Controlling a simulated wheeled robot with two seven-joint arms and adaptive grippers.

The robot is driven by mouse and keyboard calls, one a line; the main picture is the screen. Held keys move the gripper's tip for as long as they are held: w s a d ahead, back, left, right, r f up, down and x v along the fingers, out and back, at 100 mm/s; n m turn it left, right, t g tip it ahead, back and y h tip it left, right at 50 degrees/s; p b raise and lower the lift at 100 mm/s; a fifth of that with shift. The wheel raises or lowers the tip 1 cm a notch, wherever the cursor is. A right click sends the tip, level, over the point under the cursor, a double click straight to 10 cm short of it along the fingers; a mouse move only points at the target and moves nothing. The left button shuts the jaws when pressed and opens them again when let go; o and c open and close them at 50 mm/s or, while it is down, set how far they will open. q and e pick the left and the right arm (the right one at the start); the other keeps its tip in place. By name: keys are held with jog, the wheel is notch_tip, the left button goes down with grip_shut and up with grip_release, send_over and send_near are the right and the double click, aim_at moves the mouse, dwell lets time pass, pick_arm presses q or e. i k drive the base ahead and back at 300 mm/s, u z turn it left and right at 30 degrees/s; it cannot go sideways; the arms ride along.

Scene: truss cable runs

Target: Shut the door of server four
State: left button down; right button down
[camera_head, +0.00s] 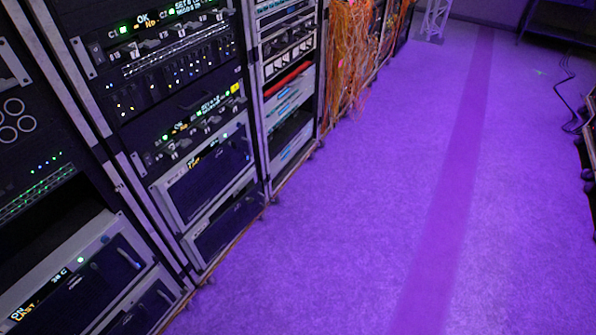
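A row of server racks runs along the left in the head view. The nearest rack (62,222) is cut off by the left edge. The second rack (165,98) has lit green displays and grey-framed units. The third rack (287,69) holds lighter units and a red one. A rack with orange cables (347,58) stands farther back. Their fronts show equipment directly, and I see no swung-out door. I cannot tell which rack is server four. Neither gripper is in view.
The purple-lit floor (330,235) is clear, with a darker strip (455,165) running away from me. A truss leg (434,20) stands at the back. A black cable (568,95) lies at the right, near equipment at the right edge.

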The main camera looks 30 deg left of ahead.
aim_at(211, 241)
jog(key=u, duration=0.2)
jog(key=i, duration=0.85)
jog(key=u, duration=1.15)
jog(key=i, duration=0.75)
jog(key=u, duration=0.8)
